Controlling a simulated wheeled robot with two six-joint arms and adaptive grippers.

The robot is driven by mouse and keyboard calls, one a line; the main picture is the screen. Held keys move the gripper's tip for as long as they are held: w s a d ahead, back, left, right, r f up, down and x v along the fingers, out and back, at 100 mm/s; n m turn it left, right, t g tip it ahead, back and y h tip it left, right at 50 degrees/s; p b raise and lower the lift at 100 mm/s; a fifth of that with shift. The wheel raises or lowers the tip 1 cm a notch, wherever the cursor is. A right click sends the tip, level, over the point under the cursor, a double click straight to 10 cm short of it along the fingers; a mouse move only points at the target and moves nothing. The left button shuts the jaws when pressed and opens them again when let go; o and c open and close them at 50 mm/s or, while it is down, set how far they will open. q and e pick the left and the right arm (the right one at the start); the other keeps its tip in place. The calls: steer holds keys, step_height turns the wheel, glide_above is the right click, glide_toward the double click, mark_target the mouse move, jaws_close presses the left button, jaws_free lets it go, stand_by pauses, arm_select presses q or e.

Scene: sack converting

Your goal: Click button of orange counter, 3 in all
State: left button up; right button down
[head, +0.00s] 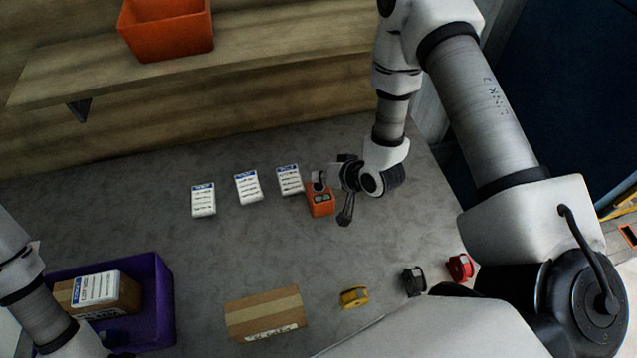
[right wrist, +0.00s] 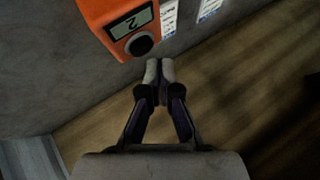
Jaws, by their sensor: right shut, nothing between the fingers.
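The orange counter (head: 320,204) stands on the grey table, to the right of a row of white labelled packs. In the right wrist view the orange counter (right wrist: 112,14) shows a display (right wrist: 131,22) that appears to read 2, and a round black button (right wrist: 139,45). My right gripper (head: 319,182) is at the counter in the head view. In the right wrist view its fingertips (right wrist: 160,70) are together and empty, close to the button and a little to its side. I cannot tell whether they touch it. My left arm enters at the lower left; its gripper is out of view.
Three white packs (head: 247,187) lie left of the counter. A purple bin (head: 153,290) holds a box and a white pack. A cardboard box (head: 265,313) and yellow (head: 354,297), black (head: 414,281) and red (head: 460,267) spools lie in front. An orange bin (head: 166,33) sits on the shelf.

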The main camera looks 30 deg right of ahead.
mark_target(321, 186)
arm_select(q)
steer(key=shift+r+p, duration=1.9)
steer(key=shift+r, duration=0.05)
arm_select(e)
steer(key=shift+r, duration=2.6)
arm_select(q)
steer(key=shift+f, duration=0.1)
arm_select(e)
steer(key=shift+f, duration=0.1)
